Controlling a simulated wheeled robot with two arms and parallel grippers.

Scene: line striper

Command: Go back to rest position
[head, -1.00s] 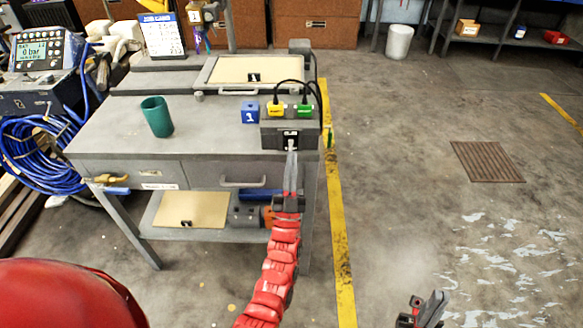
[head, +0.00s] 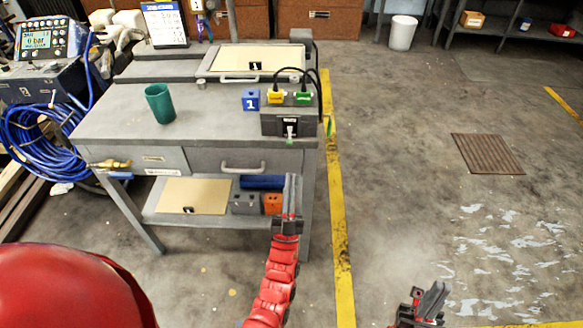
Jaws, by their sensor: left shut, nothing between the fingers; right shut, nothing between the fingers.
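My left gripper (head: 290,184) is shut and empty, in front of the workbench's right end and below the grey box (head: 277,122) with the yellow and green plugs. It is apart from the box in the picture. My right gripper (head: 437,294) is at the bottom right over the floor, shut and empty. The grey workbench (head: 225,108) stands ahead of me, with a green cup (head: 160,103) and a blue cube (head: 251,99) marked 1 on its top.
A yellow floor line (head: 337,220) runs beside the bench. The floor to the right is open, with a metal grate (head: 487,153). The lower shelf holds a beige panel (head: 192,195) and an orange block (head: 272,204). A blue hose (head: 35,135) lies coiled at left.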

